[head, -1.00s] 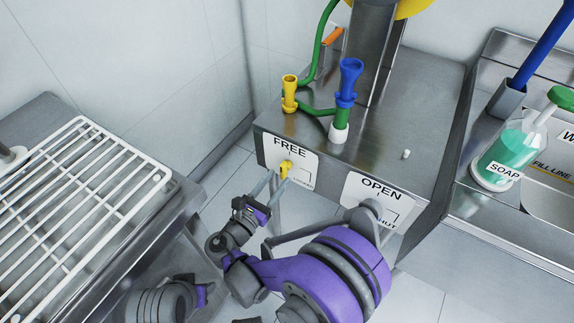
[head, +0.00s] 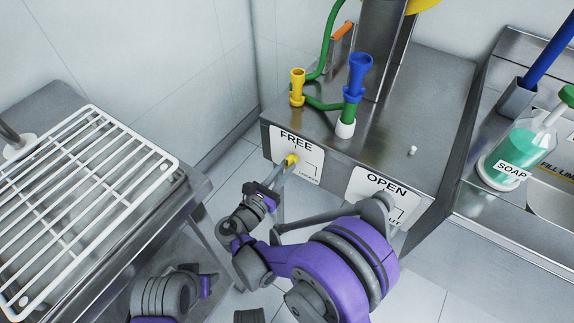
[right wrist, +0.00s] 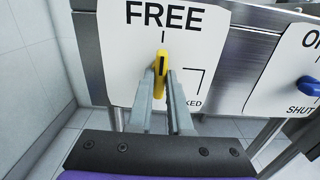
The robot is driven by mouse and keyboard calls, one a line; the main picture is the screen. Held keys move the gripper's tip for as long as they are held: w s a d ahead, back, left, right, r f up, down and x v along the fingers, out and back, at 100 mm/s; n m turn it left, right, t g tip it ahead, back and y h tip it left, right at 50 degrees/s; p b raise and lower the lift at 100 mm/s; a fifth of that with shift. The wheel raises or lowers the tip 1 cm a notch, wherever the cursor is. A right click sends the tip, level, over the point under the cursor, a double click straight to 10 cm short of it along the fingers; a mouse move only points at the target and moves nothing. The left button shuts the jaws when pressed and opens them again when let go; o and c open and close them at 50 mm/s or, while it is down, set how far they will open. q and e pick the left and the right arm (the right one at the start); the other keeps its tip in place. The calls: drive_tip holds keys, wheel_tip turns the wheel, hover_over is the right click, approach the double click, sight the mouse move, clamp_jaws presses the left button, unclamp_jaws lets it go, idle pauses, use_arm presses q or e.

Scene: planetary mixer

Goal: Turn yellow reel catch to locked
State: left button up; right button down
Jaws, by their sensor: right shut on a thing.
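The yellow reel catch (head: 291,160) is on a white plate (head: 309,168) marked FREE at the top and LOCKED at the lower right, on the bench front. In the right wrist view the catch (right wrist: 161,66) stands nearly upright, its upper end near the tick under FREE. My right gripper (head: 286,165) is shut on the catch. In the right wrist view the fingers (right wrist: 161,85) sit on either side of it. Part of the catch is hidden by the fingers. My left gripper is not clearly in view; only a part of my arm shows at the lower left.
A second plate (head: 367,184) marked OPEN and SHUT is to the right; its blue handle (right wrist: 309,86) shows in the right wrist view. Yellow (head: 297,88) and blue (head: 357,78) nozzles stand on the bench. A white wire rack (head: 85,200) is at left.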

drive_tip(key=m, duration=0.4)
drive_tip(key=shift+m, duration=0.3)
drive_tip(key=m, duration=0.4)
drive_tip(key=shift+m, duration=0.3)
drive_tip(key=m, duration=0.4)
drive_tip(key=shift+m, duration=0.3)
